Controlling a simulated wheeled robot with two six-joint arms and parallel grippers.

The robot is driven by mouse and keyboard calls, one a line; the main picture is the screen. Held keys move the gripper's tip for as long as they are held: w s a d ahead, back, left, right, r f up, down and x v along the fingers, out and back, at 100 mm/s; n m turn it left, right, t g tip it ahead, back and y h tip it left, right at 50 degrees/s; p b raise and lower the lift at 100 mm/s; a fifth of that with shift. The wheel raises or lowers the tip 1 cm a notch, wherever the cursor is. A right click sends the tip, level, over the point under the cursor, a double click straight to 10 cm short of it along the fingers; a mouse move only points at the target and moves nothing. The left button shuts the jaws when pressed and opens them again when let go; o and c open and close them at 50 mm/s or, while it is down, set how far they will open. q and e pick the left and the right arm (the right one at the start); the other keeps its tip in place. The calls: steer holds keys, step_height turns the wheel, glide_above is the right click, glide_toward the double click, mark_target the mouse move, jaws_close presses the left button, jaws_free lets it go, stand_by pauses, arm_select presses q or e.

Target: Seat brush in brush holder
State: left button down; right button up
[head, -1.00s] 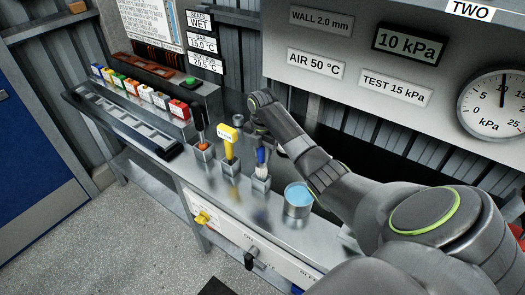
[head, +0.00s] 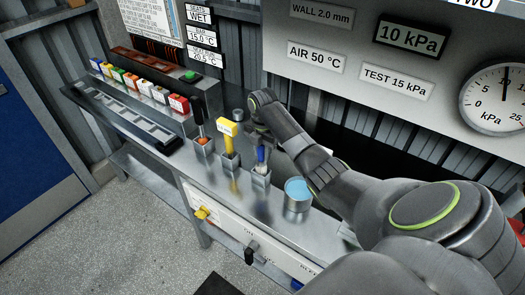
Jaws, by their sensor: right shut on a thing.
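The brush (head: 261,156), with a blue handle and a paler lower part, stands roughly upright at a metal square holder (head: 261,180) on the bench. Its lower end looks to be inside the holder's mouth, though I cannot tell how deep. My right gripper (head: 264,141) reaches in from the right and is shut on the brush near its top; the fingers are small and dark here. My left gripper is not in view.
Beside the brush holder stand a holder with a yellow tool (head: 228,134) and one with a black-handled tool (head: 199,117). A metal cup of blue liquid (head: 298,194) stands close on the right. Several coloured blocks (head: 140,86) line the back left.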

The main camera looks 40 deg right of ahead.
steer(key=shift+f+b, duration=0.5)
steer(key=shift+f, duration=0.65)
steer(key=shift+f, duration=0.15)
steer(key=o, duration=1.6)
steer(key=shift+o, duration=0.2)
step_height(320, 180, up, 4)
steer(key=p, duration=0.3)
steer(key=shift+f+p, duration=0.25)
steer(key=shift+p, duration=0.15)
steer(key=shift+r+p, duration=0.5)
steer(key=shift+r, duration=2.25)
